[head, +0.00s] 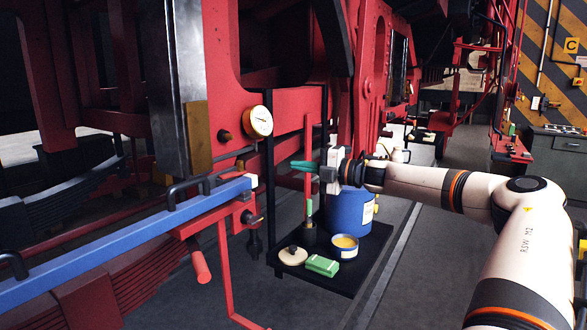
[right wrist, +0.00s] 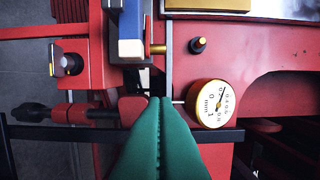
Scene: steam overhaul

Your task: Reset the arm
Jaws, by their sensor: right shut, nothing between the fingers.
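My right arm (head: 535,235) comes in from the right in the head view and stretches left over a black shelf. My right gripper (head: 296,166) has green fingers that are shut and empty. It is above the shelf and to the right of a round dial gauge (head: 258,122). In the right wrist view the closed green fingertips (right wrist: 158,102) point towards red metalwork. The gauge (right wrist: 211,104) shows just right of the fingertips there; I cannot tell whether they touch anything. My left gripper is not in view.
The black shelf (head: 375,245) carries a blue canister (head: 349,212), an open tin (head: 344,246), a round lid (head: 293,256) and a green block (head: 322,265). A blue bar (head: 120,237) with black handles runs along the left. Red framework (head: 290,105) stands close behind the gripper.

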